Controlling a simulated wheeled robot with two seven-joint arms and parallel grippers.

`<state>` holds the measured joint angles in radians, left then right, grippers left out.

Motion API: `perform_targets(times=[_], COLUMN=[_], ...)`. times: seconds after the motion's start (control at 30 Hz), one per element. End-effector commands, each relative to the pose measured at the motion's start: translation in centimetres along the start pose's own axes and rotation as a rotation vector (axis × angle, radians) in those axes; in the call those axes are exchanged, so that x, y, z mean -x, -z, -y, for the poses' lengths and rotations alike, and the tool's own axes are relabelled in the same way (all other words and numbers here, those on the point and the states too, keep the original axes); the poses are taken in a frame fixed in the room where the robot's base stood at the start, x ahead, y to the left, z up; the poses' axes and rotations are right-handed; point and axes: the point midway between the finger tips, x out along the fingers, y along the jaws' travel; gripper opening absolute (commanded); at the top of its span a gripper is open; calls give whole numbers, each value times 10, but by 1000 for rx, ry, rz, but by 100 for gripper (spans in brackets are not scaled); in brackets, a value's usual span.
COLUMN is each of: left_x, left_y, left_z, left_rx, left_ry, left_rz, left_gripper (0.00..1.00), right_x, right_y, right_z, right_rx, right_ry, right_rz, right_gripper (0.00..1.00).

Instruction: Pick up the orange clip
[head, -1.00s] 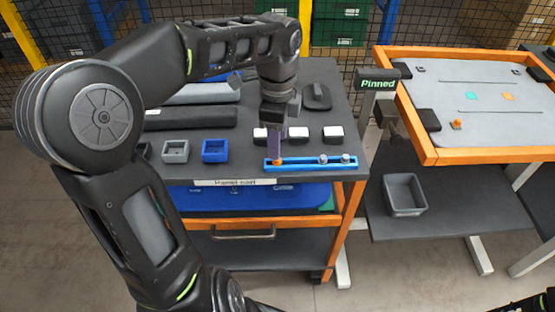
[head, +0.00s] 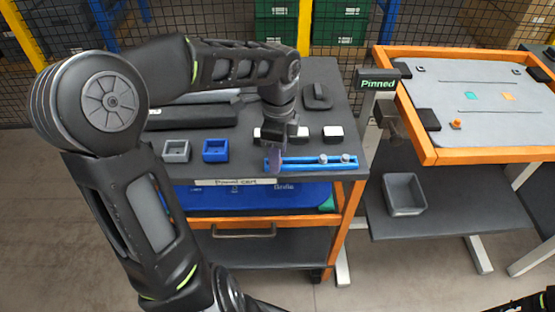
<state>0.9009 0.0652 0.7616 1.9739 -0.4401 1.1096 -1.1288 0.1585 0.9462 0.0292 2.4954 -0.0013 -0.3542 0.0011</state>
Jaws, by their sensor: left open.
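My left gripper (head: 275,160) points down at the rail's left end. Its jaws are open, with the purplish fingers low over the rail. The orange clip at that end of the rail is hidden behind the fingers now. A small orange piece (head: 456,124) stands on the grey board at the right, far from the gripper.
A blue bin (head: 215,151) and a grey bin (head: 176,151) stand left of the gripper. White-topped blocks (head: 333,132) sit behind the rail. A "Pinned" sign (head: 379,84) stands right of the cart. An orange-framed table (head: 490,154) and a grey tray (head: 404,194) are further right.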

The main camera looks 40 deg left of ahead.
Motion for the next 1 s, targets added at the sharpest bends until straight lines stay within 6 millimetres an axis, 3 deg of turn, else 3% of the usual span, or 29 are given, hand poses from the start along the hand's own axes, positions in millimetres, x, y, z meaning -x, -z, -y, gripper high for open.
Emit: perform_targets(times=[0.33, 0.9, 1.0], left_x=[0, 0, 0], left_y=[0, 0, 0], left_z=[0, 0, 0], left_rx=[0, 0, 0], left_ry=[0, 0, 0], left_rz=[0, 0, 0], left_gripper=[47, 1, 0], right_x=[0, 0, 0], right_y=[0, 0, 0], right_z=[0, 0, 0], right_rx=[0, 0, 0], right_ry=[0, 0, 0], right_rz=[0, 0, 0], right_gripper=[36, 36, 36])
